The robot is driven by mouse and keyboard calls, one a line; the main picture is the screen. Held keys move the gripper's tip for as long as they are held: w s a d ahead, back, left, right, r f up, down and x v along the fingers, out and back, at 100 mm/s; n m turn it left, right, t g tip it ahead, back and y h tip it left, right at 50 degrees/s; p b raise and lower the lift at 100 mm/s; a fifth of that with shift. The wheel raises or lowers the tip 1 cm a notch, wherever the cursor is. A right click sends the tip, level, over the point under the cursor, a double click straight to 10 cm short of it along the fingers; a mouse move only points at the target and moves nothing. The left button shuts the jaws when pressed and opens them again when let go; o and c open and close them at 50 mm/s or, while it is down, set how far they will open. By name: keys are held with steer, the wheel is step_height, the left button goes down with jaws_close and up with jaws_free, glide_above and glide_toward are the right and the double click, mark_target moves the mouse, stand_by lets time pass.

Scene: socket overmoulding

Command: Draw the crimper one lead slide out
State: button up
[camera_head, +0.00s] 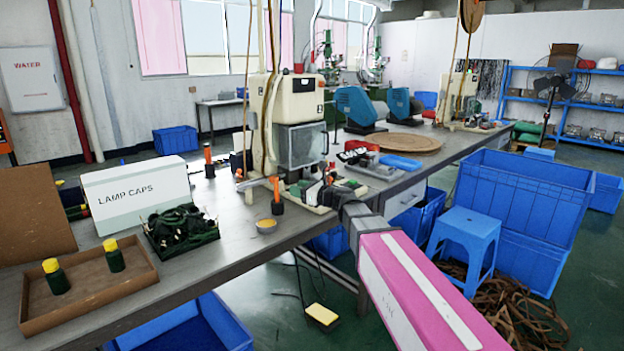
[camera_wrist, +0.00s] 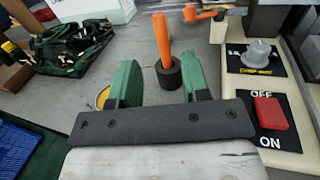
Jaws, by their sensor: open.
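The crimper (camera_head: 300,100), a cream machine with a clear-fronted box, stands on the long grey bench; its base panel is at the right of the wrist view (camera_wrist: 290,100). My gripper (camera_head: 312,190) is over the bench just in front of it. In the wrist view its two green fingers (camera_wrist: 164,78) are apart with nothing held. An upright orange handle in a black round base (camera_wrist: 168,72) shows between and beyond them. It also stands left of my gripper in the head view (camera_head: 277,200). An orange bar (camera_wrist: 195,13) lies farther back. I cannot tell which part is the lead slide.
The panel has a grey knob (camera_wrist: 260,52) and a red ON/OFF switch (camera_wrist: 270,113). A yellow-filled bowl (camera_head: 266,226), a tray of dark green parts (camera_head: 181,228) and the LAMP CAPS box (camera_head: 137,190) are to the left. A blue stool (camera_head: 467,230) stands on the floor.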

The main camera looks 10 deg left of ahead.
stand_by(0.3)
steer(key=shift+o, duration=0.9)
steer(key=g+h, duration=0.4)
steer(key=h, duration=0.4)
glide_toward(330, 177)
steer(key=x, duration=0.9)
steer(key=shift+w+a+f, duration=0.1)
steer(key=shift+w+a, duration=0.05)
steer(key=shift+a, duration=0.05)
